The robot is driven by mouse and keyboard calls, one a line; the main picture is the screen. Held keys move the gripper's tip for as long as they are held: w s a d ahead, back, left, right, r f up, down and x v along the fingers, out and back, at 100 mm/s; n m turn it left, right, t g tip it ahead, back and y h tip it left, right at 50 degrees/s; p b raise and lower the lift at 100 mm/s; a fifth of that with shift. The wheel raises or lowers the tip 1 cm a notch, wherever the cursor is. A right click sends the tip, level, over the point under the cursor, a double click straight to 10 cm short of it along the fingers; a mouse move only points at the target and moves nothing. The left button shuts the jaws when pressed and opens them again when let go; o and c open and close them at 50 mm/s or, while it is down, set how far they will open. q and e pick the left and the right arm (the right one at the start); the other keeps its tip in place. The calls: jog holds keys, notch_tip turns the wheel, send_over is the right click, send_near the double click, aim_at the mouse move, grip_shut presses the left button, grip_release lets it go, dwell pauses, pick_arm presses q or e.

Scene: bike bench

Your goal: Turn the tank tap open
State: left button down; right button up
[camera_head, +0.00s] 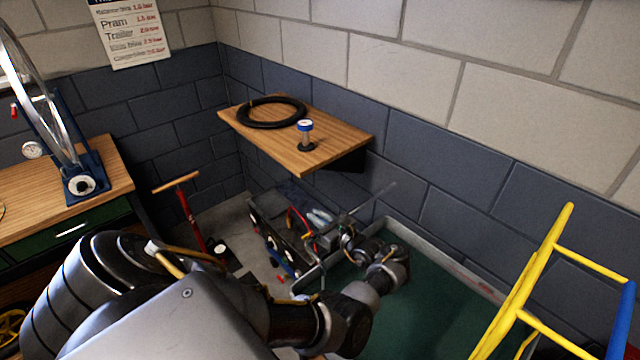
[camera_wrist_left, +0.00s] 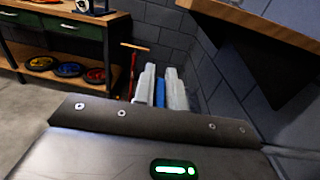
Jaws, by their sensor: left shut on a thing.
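The tank (camera_head: 440,310) is a basin with a grey rim and a green inside, at the lower right of the head view. My left arm reaches over it, and my left gripper (camera_head: 320,218) is near its back left corner. In the left wrist view, the two pale fingers of the left gripper (camera_wrist_left: 161,84) are closed on a narrow blue piece, which looks like the tap's handle (camera_wrist_left: 160,93). The rest of the tap is hidden behind the fingers and cannot be made out in the head view. My right gripper is not in view.
A wooden wall shelf (camera_head: 345,125) with a black tyre (camera_head: 270,112) and a blue-topped pot (camera_head: 305,130) overhangs close to the gripper. A red pump (camera_head: 190,215) stands to the left. A yellow frame (camera_head: 520,290) stands at the right. A workbench (camera_head: 110,185) is at the left.

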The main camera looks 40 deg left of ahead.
pick_arm(q)
jog(key=shift+w+r, duration=0.1)
jog(key=shift+w, duration=0.05)
dwell(0.4)
jog(key=c, duration=1.7)
grip_release()
jog(key=shift+o, duration=1.1)
jog(key=shift+w+d, duration=0.1)
jog(key=shift+w, duration=0.05)
jog(key=shift+g, duration=0.4)
jog(key=shift+s, duration=0.2)
